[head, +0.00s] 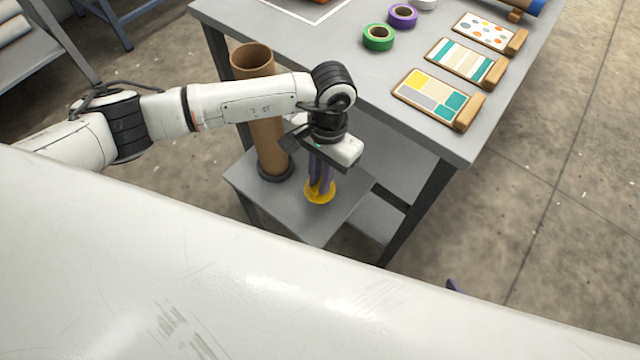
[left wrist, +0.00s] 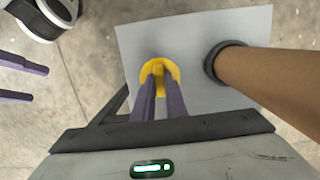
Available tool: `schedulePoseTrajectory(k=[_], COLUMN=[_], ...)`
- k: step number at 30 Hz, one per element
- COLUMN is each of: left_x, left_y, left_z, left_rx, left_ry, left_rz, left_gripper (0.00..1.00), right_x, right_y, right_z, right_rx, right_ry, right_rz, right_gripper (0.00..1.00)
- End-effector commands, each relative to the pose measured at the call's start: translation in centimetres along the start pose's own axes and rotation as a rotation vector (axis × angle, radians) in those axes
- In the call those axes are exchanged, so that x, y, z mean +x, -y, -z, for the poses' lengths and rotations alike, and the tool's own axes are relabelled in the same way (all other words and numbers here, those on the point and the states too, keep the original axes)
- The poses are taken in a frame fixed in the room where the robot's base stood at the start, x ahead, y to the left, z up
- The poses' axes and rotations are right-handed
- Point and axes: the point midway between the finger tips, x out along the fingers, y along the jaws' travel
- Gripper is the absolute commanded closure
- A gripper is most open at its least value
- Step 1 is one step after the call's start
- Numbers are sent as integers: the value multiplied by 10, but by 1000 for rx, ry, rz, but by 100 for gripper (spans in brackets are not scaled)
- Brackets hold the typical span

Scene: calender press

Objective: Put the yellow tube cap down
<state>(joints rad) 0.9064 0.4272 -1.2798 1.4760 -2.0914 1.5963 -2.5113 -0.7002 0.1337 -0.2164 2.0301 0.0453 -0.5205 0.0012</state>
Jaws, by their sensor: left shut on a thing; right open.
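The yellow tube cap (head: 319,194) is a round disc with a raised middle grip. My left gripper (head: 320,184) points down from above and is shut on that grip. In the left wrist view the cap (left wrist: 173,70) shows between and beyond the purple fingers (left wrist: 160,88). The cap is over the low grey stand (head: 310,228), at or just above its top; I cannot tell whether it touches. My right gripper shows in the left wrist view (left wrist: 40,85) as two purple fingers, apart and empty. In the head view only a purple tip (head: 454,286) shows.
A brown cardboard tube (head: 268,140) stands upright on the low stand in a dark ring (left wrist: 213,62), close beside the cap. The larger grey table (head: 350,50) behind holds green tape (head: 379,38), purple tape (head: 402,16) and several sample boards (head: 433,97). The stand's front is clear.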

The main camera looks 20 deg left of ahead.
Motion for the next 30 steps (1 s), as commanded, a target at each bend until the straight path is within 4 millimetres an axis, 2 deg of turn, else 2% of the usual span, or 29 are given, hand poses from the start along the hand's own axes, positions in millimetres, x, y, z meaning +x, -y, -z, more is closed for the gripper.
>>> schedulePoseTrajectory(k=[5,17,18,21,30], left_x=[27,34,32,32,30], left_y=[0,0,0,0,0], left_z=[2,4,4,3,3], left_rx=[-2,0,-1,-1,-1], left_ry=[3,1,1,1,1], left_rz=[0,1,1,1,0], left_gripper=[100,100,83,70,70], right_x=[2,8,7,6,5], right_y=[-1,-2,-2,-2,-2], right_z=[-2,-6,-4,-3,2], right_rx=[1,2,2,1,1], right_ry=[1,0,0,-3,-9], right_rz=[-1,-2,-2,-2,-2], right_gripper=[28,28,28,28,28])
